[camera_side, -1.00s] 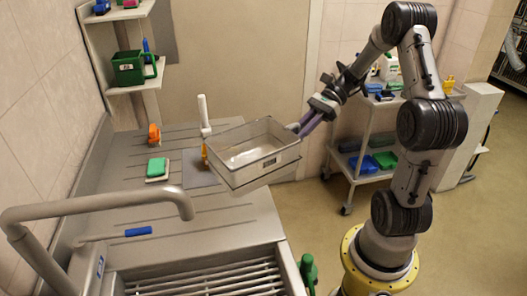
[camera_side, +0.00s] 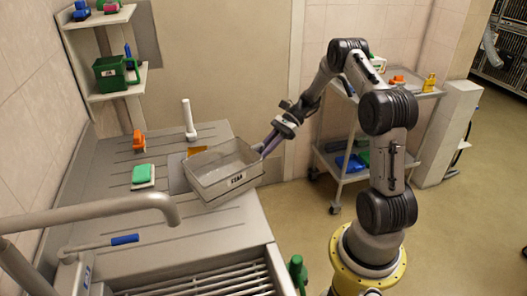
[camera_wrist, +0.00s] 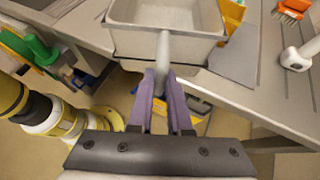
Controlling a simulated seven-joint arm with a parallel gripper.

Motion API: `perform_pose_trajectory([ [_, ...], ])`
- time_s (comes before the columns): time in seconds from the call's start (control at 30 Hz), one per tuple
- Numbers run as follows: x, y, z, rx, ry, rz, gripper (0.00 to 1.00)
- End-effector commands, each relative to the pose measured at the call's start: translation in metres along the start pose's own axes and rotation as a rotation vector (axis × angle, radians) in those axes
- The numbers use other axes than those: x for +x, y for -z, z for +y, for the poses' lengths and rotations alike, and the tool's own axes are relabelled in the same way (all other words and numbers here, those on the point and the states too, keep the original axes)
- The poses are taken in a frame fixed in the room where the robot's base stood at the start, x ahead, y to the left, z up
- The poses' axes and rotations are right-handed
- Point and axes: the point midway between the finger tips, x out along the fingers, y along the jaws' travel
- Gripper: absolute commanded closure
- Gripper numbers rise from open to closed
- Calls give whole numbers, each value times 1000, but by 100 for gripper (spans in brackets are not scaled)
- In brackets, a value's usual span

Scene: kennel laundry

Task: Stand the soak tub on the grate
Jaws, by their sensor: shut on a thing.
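In the wrist view the purple fingers (camera_wrist: 163,78) close on a pale handle that sticks out from the tub (camera_wrist: 165,45). The tub is over the right edge of the steel bench, and I cannot tell whether its base touches the top. It looks empty. The grate (camera_side: 225,283), a set of metal bars, lies at the near end of the bench, nearer the side camera than the tub.
The curved grey tap (camera_side: 100,210) arches over the near left. A trolley (camera_side: 345,180) stands behind my arm.

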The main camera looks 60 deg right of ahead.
Motion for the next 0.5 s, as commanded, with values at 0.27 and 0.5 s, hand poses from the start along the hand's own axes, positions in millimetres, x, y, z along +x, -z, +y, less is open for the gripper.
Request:
perform_pose_trajectory([
  [0.27, 0, 0, 0, -1, 1, -1, 100],
  [0.5, 1, 2, 0, 0, 0, 0, 53],
])
